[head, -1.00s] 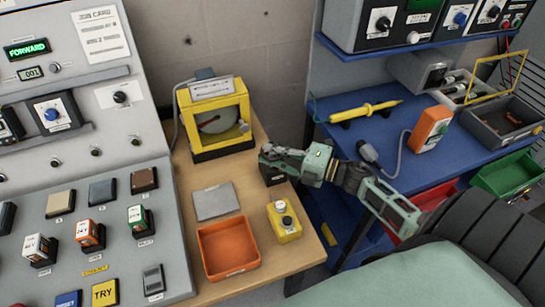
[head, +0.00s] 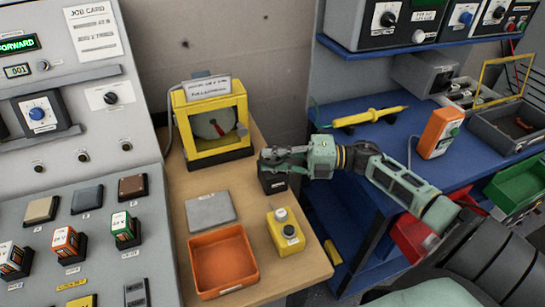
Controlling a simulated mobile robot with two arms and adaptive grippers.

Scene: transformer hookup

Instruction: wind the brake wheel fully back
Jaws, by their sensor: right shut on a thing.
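My right gripper (head: 270,160) reaches in from the right. It is shut on a dark block-like thing (head: 272,183) at the right edge of the wooden bench; the fingers hide its top. I cannot tell whether this thing touches the bench. I cannot pick out a brake wheel with certainty in the head view. A yellow-framed case (head: 179,100) with a round grey dial and a red pointer (head: 217,126) stands behind the gripper, with a label plate on top. My left gripper is not in view.
On the wooden bench (head: 186,241) are a grey plate (head: 210,210), an orange tray (head: 250,272) and a yellow button box (head: 285,232). A grey control console (head: 112,160) stands left. A blue shelf (head: 395,150) at right carries a yellow probe (head: 369,117) and an orange meter (head: 435,135).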

